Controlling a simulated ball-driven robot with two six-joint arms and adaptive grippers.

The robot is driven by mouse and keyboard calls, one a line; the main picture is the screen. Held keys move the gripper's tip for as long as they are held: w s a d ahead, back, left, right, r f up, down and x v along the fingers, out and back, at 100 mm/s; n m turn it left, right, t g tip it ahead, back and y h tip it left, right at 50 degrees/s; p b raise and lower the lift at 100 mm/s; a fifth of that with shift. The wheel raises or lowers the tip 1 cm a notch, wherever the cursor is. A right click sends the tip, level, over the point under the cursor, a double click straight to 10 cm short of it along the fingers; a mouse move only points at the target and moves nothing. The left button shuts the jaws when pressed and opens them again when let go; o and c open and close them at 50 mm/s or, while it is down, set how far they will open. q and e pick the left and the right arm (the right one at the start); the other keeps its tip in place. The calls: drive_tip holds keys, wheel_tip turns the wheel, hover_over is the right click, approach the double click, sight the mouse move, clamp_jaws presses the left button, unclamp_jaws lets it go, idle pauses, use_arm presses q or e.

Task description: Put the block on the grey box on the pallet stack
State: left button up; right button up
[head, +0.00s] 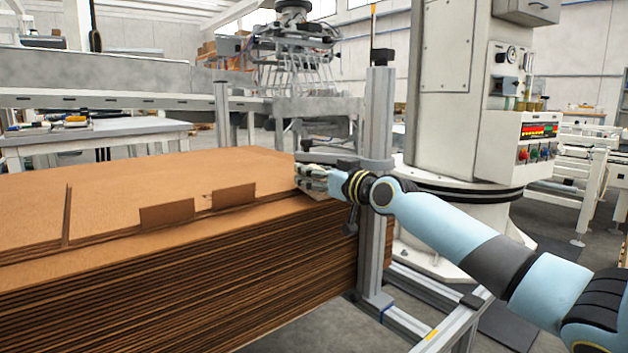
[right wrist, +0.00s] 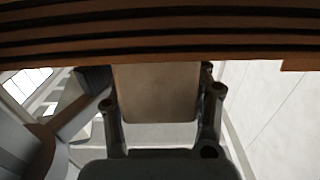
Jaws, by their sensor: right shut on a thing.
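The pallet stack (head: 240,270) is a tall pile of brown cardboard sheets filling the lower left of the head view. My right gripper (head: 311,178) is at the stack's right corner, close to the top surface. In the right wrist view the gripper (right wrist: 162,96) is shut on a flat-faced, brownish-grey block (right wrist: 156,92), with a finger on each side. The layered sheet edges of the stack (right wrist: 150,40) cross the top of that view, right by the block's end. I cannot tell whether block and stack touch. I cannot make out the grey box. My left gripper is out of view.
A grey metal post (head: 377,150) stands just behind my right gripper at the stack's corner. Raised cardboard flaps (head: 167,214) stick up along the stack's front edge. A white machine column (head: 447,90) with a control box stands behind. The stack's top is otherwise clear.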

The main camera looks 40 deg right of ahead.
drive_tip(key=o, duration=1.3)
